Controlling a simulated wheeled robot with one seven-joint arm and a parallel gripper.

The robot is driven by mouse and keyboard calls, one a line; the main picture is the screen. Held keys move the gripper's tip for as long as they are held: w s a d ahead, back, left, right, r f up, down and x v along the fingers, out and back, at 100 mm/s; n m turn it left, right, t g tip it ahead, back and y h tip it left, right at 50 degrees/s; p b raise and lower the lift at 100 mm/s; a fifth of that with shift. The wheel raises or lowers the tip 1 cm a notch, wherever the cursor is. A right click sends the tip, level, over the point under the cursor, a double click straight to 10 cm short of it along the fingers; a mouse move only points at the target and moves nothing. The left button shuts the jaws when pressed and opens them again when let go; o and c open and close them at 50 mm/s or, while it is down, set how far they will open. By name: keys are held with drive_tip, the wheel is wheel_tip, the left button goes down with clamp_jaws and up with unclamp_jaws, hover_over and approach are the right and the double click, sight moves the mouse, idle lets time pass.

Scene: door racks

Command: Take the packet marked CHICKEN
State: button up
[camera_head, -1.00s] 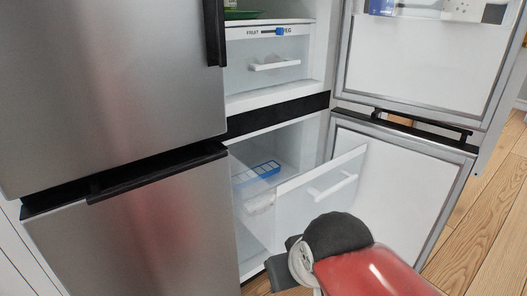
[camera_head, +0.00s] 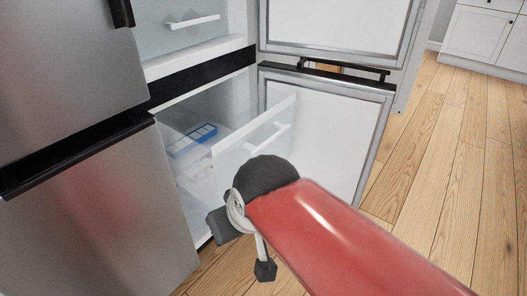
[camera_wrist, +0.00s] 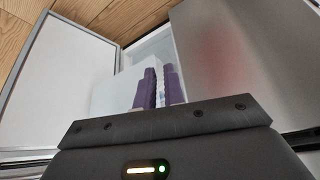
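No packet with the word CHICKEN can be read in either view. The freezer drawer (camera_head: 229,165) is pulled out of the lower compartment, with its bar handle (camera_head: 268,137) on the front. Inside are a blue ice tray (camera_head: 193,139) and pale white shapes too unclear to identify. In the wrist view, the two purple fingers of my gripper (camera_wrist: 160,85) are close together in front of the pale drawer front (camera_wrist: 110,95). Pale strips show between them, and I cannot tell whether they touch. In the head view my arm hides most of the gripper.
The right lower fridge door (camera_head: 328,130) stands wide open beside the drawer, below the open upper door (camera_head: 335,25). The left lower steel door (camera_head: 100,215) is shut. The wooden floor (camera_head: 440,170) is clear on the right. White cabinets (camera_head: 487,35) stand at the back.

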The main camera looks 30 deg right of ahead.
drive_tip(key=o, duration=0.5)
drive_tip(key=shift+w+d+f+m+g+y, duration=0.15)
drive_tip(key=shift+w+f+m+g+y, duration=0.25)
drive_tip(key=shift+g, duration=0.3)
drive_tip(key=shift+c, duration=0.2)
drive_tip(key=w+g+y, duration=0.1)
drive_tip(key=w+m+y, duration=0.1)
drive_tip(key=w+y, duration=0.1)
drive_tip(key=w+d+m+g+y+p, duration=0.1)
drive_tip(key=shift+w+d+f+g, duration=0.1)
drive_tip(key=shift+w+f+g, duration=0.1)
drive_tip(key=shift+f+g, duration=0.1)
drive_tip(key=m+t+y+p, duration=0.2)
drive_tip(key=m+t+y, duration=0.5)
drive_tip(key=t, duration=0.5)
approach(274, 139)
drive_tip(key=x, duration=0.3)
drive_tip(key=p+x, duration=0.1)
drive_tip(key=x, duration=0.6)
drive_tip(key=shift+w+f, duration=0.1)
drive_tip(key=shift+w, duration=0.15)
clamp_jaws()
